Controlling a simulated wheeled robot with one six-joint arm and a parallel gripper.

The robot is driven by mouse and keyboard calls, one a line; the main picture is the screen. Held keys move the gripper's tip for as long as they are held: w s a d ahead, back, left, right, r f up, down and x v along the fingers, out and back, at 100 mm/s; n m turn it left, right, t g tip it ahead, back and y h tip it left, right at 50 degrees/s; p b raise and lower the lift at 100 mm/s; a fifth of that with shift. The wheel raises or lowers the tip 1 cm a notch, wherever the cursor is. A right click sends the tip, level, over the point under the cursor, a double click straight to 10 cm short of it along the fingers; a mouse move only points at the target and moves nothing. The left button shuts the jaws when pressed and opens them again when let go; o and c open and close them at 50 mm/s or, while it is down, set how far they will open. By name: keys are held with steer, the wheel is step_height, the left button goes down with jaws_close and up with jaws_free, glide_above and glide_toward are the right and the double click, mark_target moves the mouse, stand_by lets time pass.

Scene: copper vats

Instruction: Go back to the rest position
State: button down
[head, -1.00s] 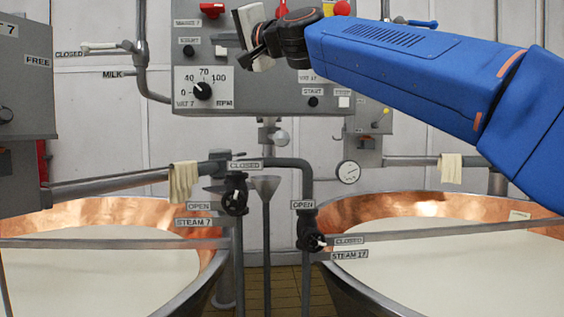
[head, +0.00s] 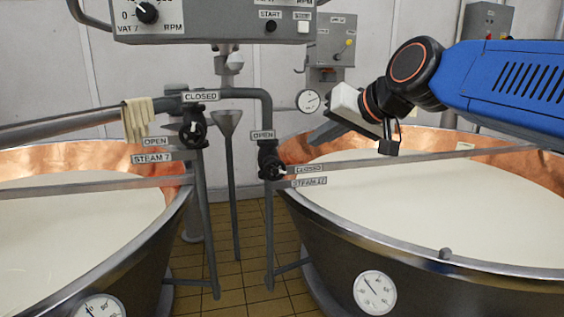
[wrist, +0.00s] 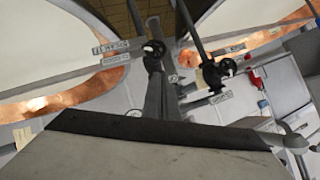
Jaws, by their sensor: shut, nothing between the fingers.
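My gripper (head: 330,130) is in the right half of the head view, at the end of my blue arm. It is in front of the far part of the right copper vat (head: 410,257), above the white liquid and apart from it. The gripper is shut and empty. The wrist view looks tilted over both vats and the steam valves.
The left vat (head: 150,240) stands beside the right one, with tiled floor between them. The STEAM 7 valve (head: 193,130) and STEAM 17 valve (head: 270,163) sit on pipes left of my gripper. The VAT 7 control box (head: 215,25) hangs above. A cloth (head: 137,120) hangs on the left pipe.

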steer(key=s+d+f+g+h, duration=0.1)
steer(key=s+d+f+h, duration=0.1)
steer(key=s+d+f, duration=0.5)
steer(key=s+d+f+g+h, duration=0.2)
steer(key=s+d+f, duration=0.5)
steer(key=f, duration=0.7)
steer(key=s+d+f+g+h, duration=0.1)
steer(key=s+d+f+h, duration=0.1)
steer(key=s+d+f, duration=0.4)
step_height(320, 180, down, 5)
steer(key=shift+s+d+m+g+h, duration=0.3)
steer(key=shift+s+d+m, duration=0.1)
steer(key=shift+s, duration=0.85)
